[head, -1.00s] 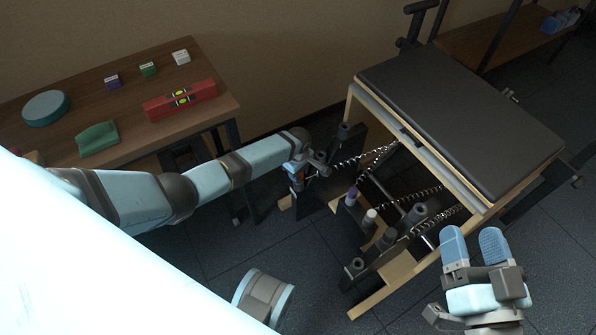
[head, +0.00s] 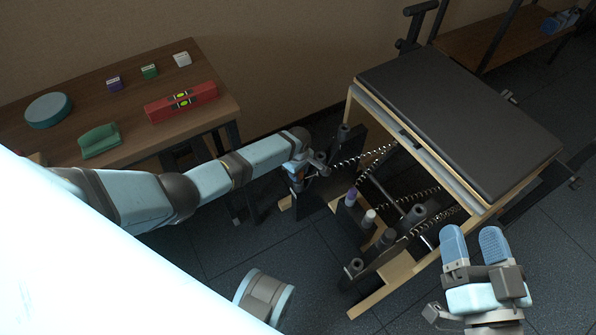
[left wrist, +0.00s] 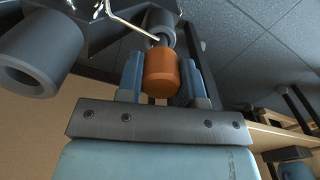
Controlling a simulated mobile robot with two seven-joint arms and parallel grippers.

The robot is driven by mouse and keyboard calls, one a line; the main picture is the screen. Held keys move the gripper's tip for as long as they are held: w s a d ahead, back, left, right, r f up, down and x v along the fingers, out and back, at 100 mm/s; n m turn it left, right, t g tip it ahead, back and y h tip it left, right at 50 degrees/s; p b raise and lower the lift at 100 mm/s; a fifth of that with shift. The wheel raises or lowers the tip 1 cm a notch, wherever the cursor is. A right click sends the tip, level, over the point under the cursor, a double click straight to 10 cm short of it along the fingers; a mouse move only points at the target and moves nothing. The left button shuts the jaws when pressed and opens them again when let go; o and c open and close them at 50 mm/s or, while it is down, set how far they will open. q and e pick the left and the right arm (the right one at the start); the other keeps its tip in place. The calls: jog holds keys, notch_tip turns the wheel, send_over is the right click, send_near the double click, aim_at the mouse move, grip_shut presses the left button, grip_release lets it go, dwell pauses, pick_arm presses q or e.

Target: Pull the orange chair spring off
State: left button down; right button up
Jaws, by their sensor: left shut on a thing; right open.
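The orange chair spring handle (left wrist: 161,76) is a short orange cylinder. In the left wrist view it sits between the two blue fingers of my left gripper (left wrist: 162,82), which is shut on it. A thin metal rod and a grey cylinder show just beyond the orange part; whether they are joined is unclear. In the head view my left gripper (head: 308,168) is at the left end of the reformer's spring bar, and little of the orange shows there. My right gripper (head: 474,246) is open and empty at the reformer's front right corner.
The reformer has a black padded top (head: 455,105) and several coiled springs (head: 428,195). A purple-topped post (head: 351,196) and a white-topped post (head: 369,217) stand close by.

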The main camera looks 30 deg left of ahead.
pick_arm(q)
jog(key=shift+r+p, duration=2.1)
jog(key=shift+p, duration=0.15)
jog(key=c, duration=1.4)
grip_release()
jog(key=shift+c, duration=0.2)
grip_shut()
